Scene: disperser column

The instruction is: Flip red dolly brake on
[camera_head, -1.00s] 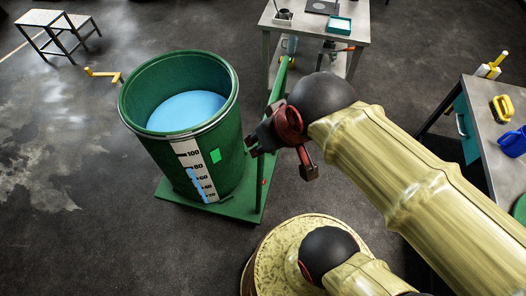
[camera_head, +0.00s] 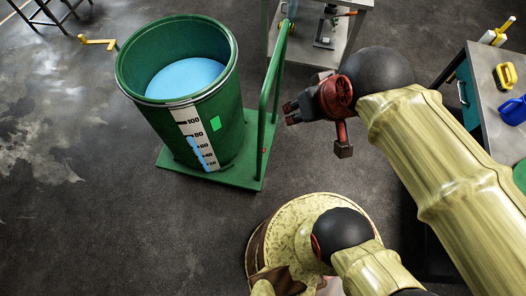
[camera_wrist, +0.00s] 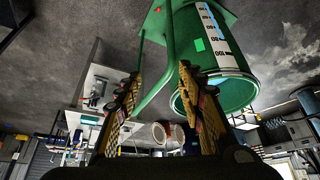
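The green dolly (camera_head: 240,178) carries a green drum (camera_head: 165,103) holding blue liquid. A tiny red part, probably the brake, (camera_head: 264,150) shows at the dolly's right edge near the handle's foot. In the wrist view it is a red spot (camera_wrist: 158,9) at the top; its position is too small to tell. The dolly's green handle (camera_head: 277,75) rises on the right side. My gripper (camera_head: 287,113) is just right of the handle, above and right of the red part, apart from it. In the wrist view my gripper (camera_wrist: 163,85) has its fingers apart with nothing between them.
A grey table (camera_head: 345,45) stands behind the handle. Another table (camera_head: 490,85) with yellow and blue items is at the right. A yellow part (camera_head: 98,41) lies on the floor at the upper left. The floor left of and in front of the dolly is clear.

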